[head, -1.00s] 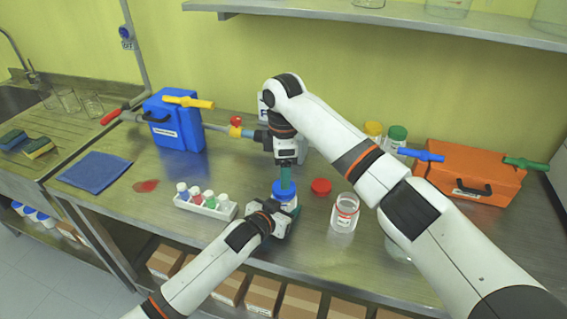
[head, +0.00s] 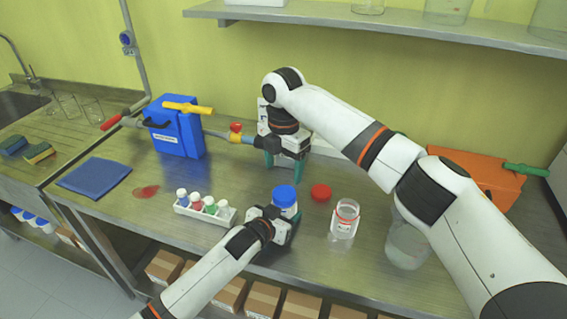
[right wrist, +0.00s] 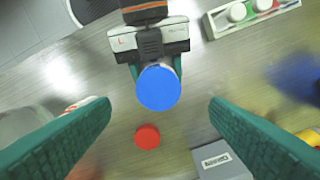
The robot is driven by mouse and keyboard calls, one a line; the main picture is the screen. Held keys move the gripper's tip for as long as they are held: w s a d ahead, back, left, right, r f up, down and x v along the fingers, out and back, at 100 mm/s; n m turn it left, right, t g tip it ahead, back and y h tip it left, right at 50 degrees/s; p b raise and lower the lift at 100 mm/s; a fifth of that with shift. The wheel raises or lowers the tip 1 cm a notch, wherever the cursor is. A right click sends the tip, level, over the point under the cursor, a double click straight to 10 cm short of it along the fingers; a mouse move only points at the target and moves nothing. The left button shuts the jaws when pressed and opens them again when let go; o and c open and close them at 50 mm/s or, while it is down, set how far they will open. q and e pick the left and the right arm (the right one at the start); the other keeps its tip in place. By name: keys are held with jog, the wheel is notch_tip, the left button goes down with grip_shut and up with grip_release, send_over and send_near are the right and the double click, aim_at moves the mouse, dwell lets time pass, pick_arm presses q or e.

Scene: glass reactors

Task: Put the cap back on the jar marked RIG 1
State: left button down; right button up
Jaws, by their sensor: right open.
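A jar with a blue cap (head: 285,194) on top stands upright at the bench's front middle; its marking is not readable. The blue cap also shows in the right wrist view (right wrist: 158,88), seated over the jar. My left gripper (head: 284,219) is shut on this jar, its fingers on either side below the cap. My right gripper (head: 286,166) is open and empty, above and behind the jar, apart from the cap. A red cap (head: 321,192) lies flat on the bench to the right. An open clear jar (head: 345,220) stands further right.
A white rack (head: 205,211) with several small capped bottles stands left of the jar. A blue case (head: 176,133) and an orange case (head: 483,178) stand at the back. A large glass vessel (head: 405,246) is at the right, partly behind my right arm.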

aim_at(283, 192)
notch_tip(283, 192, down, 8)
jog(key=shift+r, duration=0.15)
dwell(0.4)
jog(key=c, duration=1)
jog(key=m, duration=0.4)
jog(key=shift+a+m, duration=0.1)
jog(key=shift+m, duration=0.2)
jog(key=m, duration=0.5)
jog(key=shift+w, duration=0.1)
jog(key=o, duration=1.1)
